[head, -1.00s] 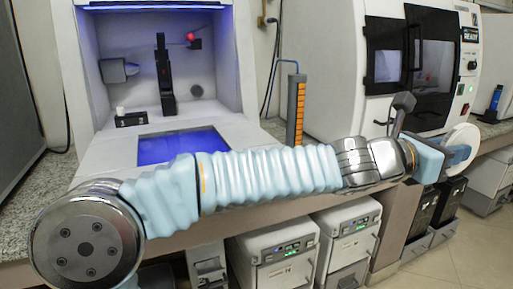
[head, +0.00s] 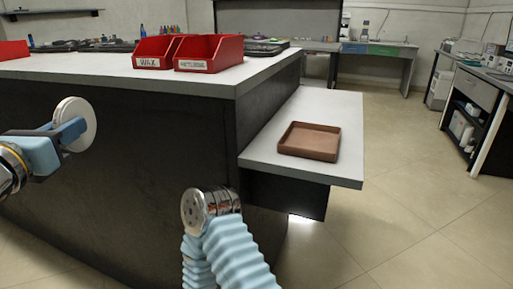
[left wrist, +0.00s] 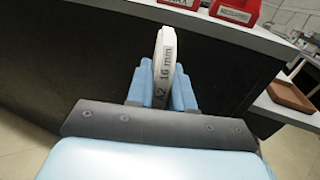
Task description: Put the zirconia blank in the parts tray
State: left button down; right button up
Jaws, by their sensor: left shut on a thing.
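The zirconia blank (head: 76,122) is a white disc, held upright at the left of the head view. In the left wrist view the blank (left wrist: 165,68) shows edge-on, with "A2 16 mm" on its rim. My left gripper (head: 68,134) is shut on it; its blue fingers (left wrist: 162,88) press both faces. The blank is in the air in front of the dark bench side. The parts tray (head: 309,152) is a brown, shallow, empty tray on a lower grey shelf, well to the right of the blank. My right gripper is not in view.
The dark-sided bench (head: 130,80) with a grey top stands between the blank and the tray. Red bins (head: 208,65) labelled with white tags stand on it. The lower shelf (head: 340,110) is bare around the tray. Open floor lies to the right.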

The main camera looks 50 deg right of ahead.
aim_at(310, 144)
jog(key=k+l+z, duration=0.65)
jog(key=i+l, duration=0.15)
jog(key=l, duration=0.2)
jog(key=i+l, duration=0.15)
jog(key=l, duration=0.2)
jog(key=u, duration=0.05)
